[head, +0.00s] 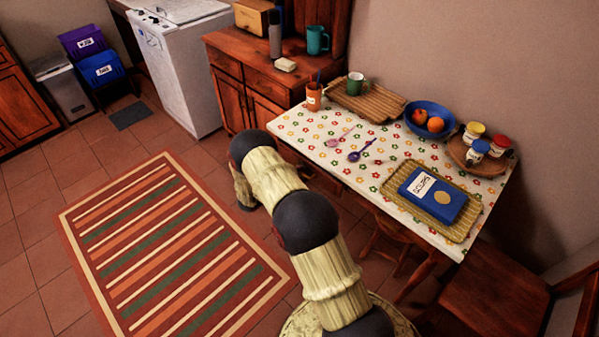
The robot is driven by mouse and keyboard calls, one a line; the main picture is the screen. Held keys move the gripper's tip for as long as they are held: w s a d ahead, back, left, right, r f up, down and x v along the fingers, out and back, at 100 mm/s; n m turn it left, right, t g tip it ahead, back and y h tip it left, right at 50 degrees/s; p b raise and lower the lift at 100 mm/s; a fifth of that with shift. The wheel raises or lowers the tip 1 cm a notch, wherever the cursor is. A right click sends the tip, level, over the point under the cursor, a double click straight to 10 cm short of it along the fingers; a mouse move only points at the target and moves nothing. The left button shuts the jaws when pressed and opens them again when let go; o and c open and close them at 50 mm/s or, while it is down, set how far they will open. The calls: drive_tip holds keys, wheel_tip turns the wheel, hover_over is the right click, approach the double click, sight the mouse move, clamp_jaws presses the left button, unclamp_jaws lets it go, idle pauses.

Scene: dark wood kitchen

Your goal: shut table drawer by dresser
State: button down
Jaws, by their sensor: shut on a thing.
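The dining table (312,131) has a white cloth with a flower print and stands against the right wall, its left end close to the dresser (233,61). The table drawer by the dresser cannot be made out. The table's front below the cloth at that end is dark and partly behind my arm. How far the drawer is open cannot be told. My arm reaches up from the bottom middle and bends down in front of the dresser, close to the table's left end. My gripper is hidden behind the arm.
A wooden chair (493,293) stands at the table's right end. A striped rug (170,250) covers the floor at left. A white appliance (180,70) stands beyond.

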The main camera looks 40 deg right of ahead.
sight(307, 165)
drive_tip(key=x, duration=0.2)
drive_tip(key=r+x, duration=0.1)
drive_tip(key=x, duration=0.1)
drive_tip(key=shift+d+f, duration=0.1)
drive_tip(key=shift+d, duration=0.15)
drive_tip(key=c, duration=2.3)
unclamp_jaws()
drive_tip(key=v, duration=1.2)
